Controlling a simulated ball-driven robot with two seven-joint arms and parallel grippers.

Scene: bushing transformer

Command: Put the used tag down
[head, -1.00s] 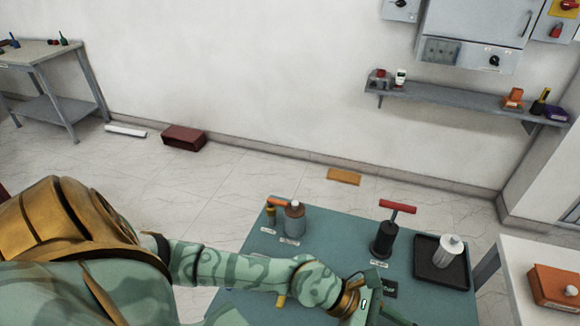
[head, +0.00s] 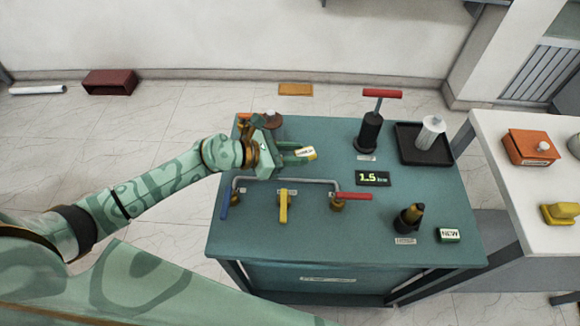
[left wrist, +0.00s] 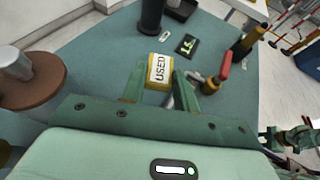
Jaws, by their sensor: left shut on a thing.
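My left gripper (head: 298,154) is shut on the used tag (head: 306,152), a small yellow block with a white label. In the left wrist view the tag (left wrist: 160,71) sits between the two green fingers, and its label reads USED. The gripper holds it over the teal table (head: 300,240), left of the black pump with the red handle (head: 370,130). The height above the table is hard to judge. A green and dark jointed part at the right edge of the left wrist view may be my right gripper (left wrist: 297,138); its jaws cannot be made out.
A pipe with blue, yellow and red valve handles (head: 284,205) runs in front of the gripper. The table's front middle is clear.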

